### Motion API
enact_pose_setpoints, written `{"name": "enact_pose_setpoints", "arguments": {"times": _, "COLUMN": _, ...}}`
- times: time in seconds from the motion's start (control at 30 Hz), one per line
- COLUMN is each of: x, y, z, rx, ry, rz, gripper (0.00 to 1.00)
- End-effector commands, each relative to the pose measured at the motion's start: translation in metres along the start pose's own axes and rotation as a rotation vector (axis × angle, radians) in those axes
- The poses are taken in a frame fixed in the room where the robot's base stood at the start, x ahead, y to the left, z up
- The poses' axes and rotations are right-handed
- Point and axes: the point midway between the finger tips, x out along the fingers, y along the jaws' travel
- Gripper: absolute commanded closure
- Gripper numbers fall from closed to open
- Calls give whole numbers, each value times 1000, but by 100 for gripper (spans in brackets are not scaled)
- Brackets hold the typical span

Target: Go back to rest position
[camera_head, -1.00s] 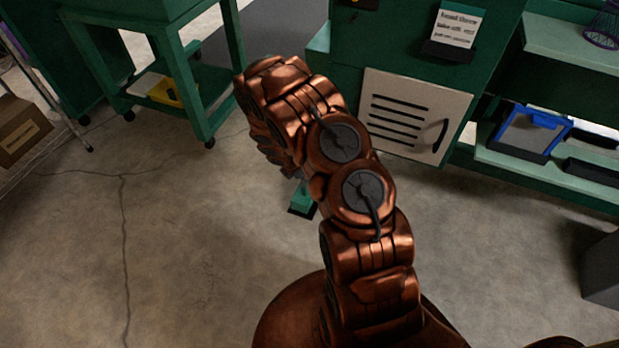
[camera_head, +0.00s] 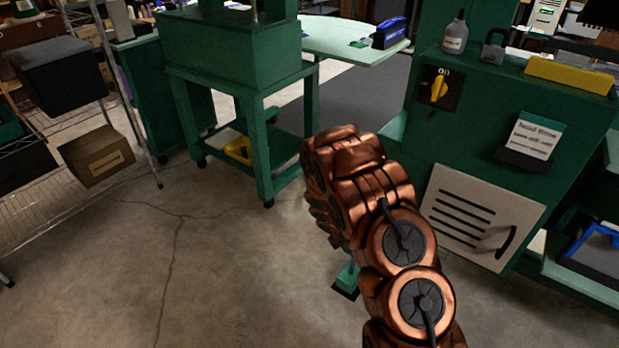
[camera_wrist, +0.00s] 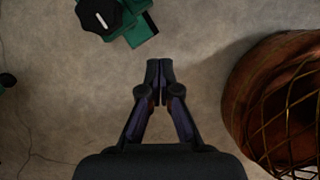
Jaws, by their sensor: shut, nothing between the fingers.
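My gripper (camera_wrist: 160,72) shows in the wrist view, pointing over bare concrete floor. Its two fingers are together and nothing is between them. In the head view my copper arm rises from the lower right and bends away, hiding the gripper. In the wrist view a green fixture with a black knob (camera_wrist: 99,15) lies beyond the fingertips at the upper left, apart from them. The rounded copper shape at the right of the wrist view is my own body.
A green cabinet (camera_head: 447,150) with a vented white door (camera_head: 481,216) stands right of my arm. A green wheeled stand (camera_head: 222,82) is behind, left of centre. A wire shelf with a cardboard box (camera_head: 96,156) is at the left. The concrete floor (camera_head: 235,270) at front left is clear.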

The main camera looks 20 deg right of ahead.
Motion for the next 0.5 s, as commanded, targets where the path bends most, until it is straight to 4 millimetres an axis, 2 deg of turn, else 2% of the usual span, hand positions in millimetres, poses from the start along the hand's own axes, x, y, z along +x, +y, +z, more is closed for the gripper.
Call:
{"name": "enact_pose_setpoints", "arguments": {"times": 0.17, "x": -4, "y": -1, "z": 3, "rx": 16, "ry": -4, "rz": -1, "gripper": 100}}
{"name": "enact_pose_setpoints", "arguments": {"times": 0.27, "x": -18, "y": -4, "z": 11, "rx": 68, "ry": -17, "rz": -10, "gripper": 100}}
{"name": "enact_pose_setpoints", "arguments": {"times": 0.5, "x": -81, "y": -23, "z": 39, "rx": 308, "ry": -59, "rz": -32, "gripper": 100}}
